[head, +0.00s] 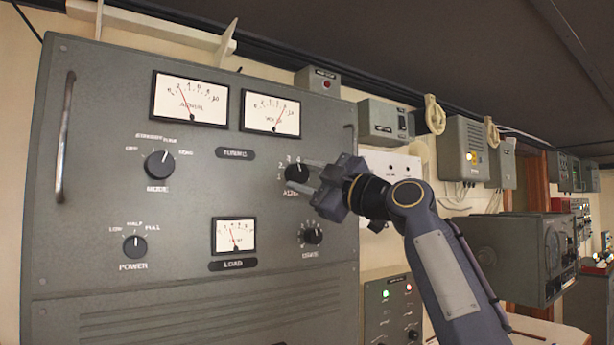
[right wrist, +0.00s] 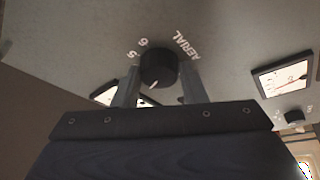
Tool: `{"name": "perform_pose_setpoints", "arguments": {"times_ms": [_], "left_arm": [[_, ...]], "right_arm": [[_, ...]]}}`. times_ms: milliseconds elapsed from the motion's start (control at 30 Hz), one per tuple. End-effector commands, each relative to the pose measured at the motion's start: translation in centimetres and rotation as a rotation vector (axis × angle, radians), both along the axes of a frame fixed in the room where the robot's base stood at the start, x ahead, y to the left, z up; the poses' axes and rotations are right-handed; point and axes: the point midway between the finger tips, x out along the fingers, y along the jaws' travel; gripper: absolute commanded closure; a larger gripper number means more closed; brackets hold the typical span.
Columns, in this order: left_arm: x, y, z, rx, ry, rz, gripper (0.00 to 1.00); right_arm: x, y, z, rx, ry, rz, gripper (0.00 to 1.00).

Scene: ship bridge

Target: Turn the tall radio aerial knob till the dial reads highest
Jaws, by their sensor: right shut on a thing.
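The tall grey radio cabinet (head: 100,215) fills the left of the head view. Its aerial knob (head: 296,172) is black and round, with numerals around it. My right gripper (head: 309,178) is shut on this knob and partly covers it and its label. In the right wrist view, the knob (right wrist: 158,66) sits between the two fingers, its white mark pointing down and slightly left. The numerals 5 and 6 and the word AERIAL show beside it. The aerial dial (head: 191,99) at the cabinet's top has its needle left of centre, near 2. My left gripper is out of view.
A second dial (head: 270,113) is right of the aerial dial. The mode knob (head: 158,164), power knob (head: 134,245), load dial (head: 234,236) and a lower right knob (head: 313,236) share the panel. Grey wall boxes (head: 464,146) stand to the right.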

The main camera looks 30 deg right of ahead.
Motion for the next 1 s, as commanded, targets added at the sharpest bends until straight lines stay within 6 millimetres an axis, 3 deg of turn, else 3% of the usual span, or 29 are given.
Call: {"name": "perform_pose_setpoints", "arguments": {"times_ms": [500,533,700,1000], "left_arm": [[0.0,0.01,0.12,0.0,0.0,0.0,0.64],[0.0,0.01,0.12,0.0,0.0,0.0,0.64],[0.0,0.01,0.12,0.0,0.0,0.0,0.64],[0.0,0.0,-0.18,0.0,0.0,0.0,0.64]], "right_arm": [[-0.01,-0.07,0.06,-0.024,-0.004,-0.003,0.84],[-0.01,-0.07,0.06,-0.024,-0.004,-0.003,0.6],[-0.01,-0.05,0.05,-0.024,-0.003,-0.001,0.4],[-0.28,-0.16,-0.15,-0.023,-0.003,-0.002,0.4]]}}
